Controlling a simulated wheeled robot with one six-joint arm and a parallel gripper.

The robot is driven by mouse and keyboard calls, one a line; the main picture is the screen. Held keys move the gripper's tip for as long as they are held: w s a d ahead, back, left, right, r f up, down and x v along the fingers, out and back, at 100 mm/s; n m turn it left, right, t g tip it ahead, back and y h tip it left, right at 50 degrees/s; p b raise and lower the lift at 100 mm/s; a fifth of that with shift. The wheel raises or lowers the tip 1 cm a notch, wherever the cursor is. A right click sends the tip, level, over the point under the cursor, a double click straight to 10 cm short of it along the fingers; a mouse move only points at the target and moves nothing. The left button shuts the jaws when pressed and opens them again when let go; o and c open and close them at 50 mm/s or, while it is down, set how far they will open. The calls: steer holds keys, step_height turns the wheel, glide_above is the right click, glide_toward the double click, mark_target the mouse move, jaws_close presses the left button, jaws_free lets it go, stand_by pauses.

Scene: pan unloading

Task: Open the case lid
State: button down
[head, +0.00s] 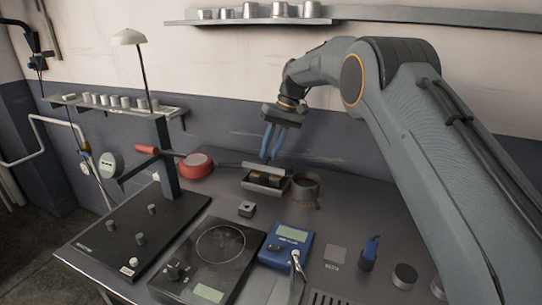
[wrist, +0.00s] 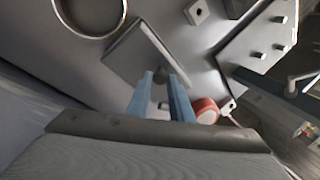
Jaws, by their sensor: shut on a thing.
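The grey case (head: 262,187) stands towards the back of the bench, with dark and yellow contents showing inside. Its lid (head: 264,168) is raised at the back of the case. My gripper (head: 265,157) reaches down from above, its blue fingertips at the lid's upper edge. In the wrist view the lid (wrist: 145,52) is a tilted grey plate, and my gripper (wrist: 163,77) is shut on a small part at its near edge. The exact grip is partly hidden by the fingers.
A dark round pot (head: 305,190) stands close to the right of the case.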

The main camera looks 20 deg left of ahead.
steer(key=shift+w+g+b, duration=0.6)
steer(key=shift+g+b, duration=0.1)
steer(key=shift+b, duration=0.5)
steer(key=shift+r, duration=0.2)
steer(key=c, duration=1.6)
jaws_free()
steer(key=shift+s+r+p, duration=0.1)
steer(key=shift+s+p, duration=0.05)
steer(key=shift+p, duration=0.15)
